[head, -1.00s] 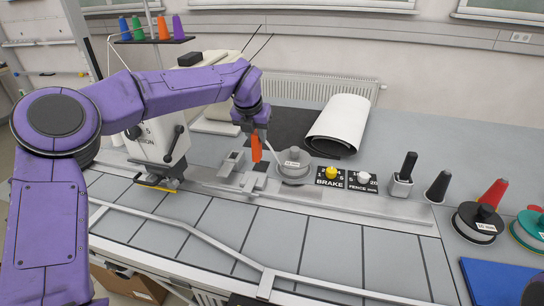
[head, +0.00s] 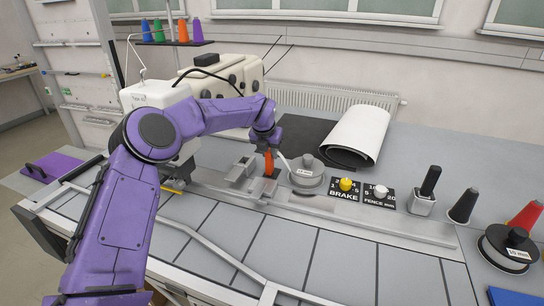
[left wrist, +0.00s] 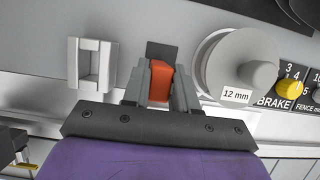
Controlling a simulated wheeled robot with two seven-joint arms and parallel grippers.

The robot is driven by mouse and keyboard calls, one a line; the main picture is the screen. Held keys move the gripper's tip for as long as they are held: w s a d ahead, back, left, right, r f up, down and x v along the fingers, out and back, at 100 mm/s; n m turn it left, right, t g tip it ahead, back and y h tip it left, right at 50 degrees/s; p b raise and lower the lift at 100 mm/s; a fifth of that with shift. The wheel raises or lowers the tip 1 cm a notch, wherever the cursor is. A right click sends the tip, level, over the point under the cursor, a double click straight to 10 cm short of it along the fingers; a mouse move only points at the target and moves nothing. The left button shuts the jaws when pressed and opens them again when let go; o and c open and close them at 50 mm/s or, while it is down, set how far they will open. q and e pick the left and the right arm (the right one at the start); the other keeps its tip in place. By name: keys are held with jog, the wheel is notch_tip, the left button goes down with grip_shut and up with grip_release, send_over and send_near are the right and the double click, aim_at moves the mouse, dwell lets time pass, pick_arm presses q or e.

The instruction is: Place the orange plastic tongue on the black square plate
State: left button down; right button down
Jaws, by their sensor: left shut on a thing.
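My left gripper (head: 267,146) is shut on the orange plastic tongue (head: 269,162), which hangs upright below it over the machine's grey rail. In the left wrist view the orange tongue (left wrist: 160,80) shows between the two fingers (left wrist: 160,90). A small dark square plate (left wrist: 162,50) lies just beyond the tongue there, partly hidden by it. In the head view this small plate is hidden or too small to tell. I cannot tell whether the tongue touches it. My right gripper is out of view.
A grey disc marked 12 mm (head: 307,172) stands close right of the tongue. A grey open bracket (left wrist: 91,64) stands to its left. A black mat (head: 303,132) with a rolled white sheet (head: 356,136) lies behind. BRAKE and FENCE dials (head: 362,192) are farther right.

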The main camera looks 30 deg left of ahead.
pick_arm(q)
jog(key=shift+w+d+f, duration=0.1)
jog(key=shift+w+f, duration=0.05)
jog(key=shift+w, duration=0.2)
jog(key=c, duration=0.9)
grip_release()
jog(key=shift+w+f, duration=0.3)
jog(key=shift+w, duration=0.2)
jog(key=shift+s+r, duration=0.3)
jog(key=shift+s, duration=0.1)
jog(key=p+v, duration=0.4)
jog(key=v, duration=0.7)
jog(key=shift+r+p, duration=0.3)
jog(key=shift+r, duration=0.05)
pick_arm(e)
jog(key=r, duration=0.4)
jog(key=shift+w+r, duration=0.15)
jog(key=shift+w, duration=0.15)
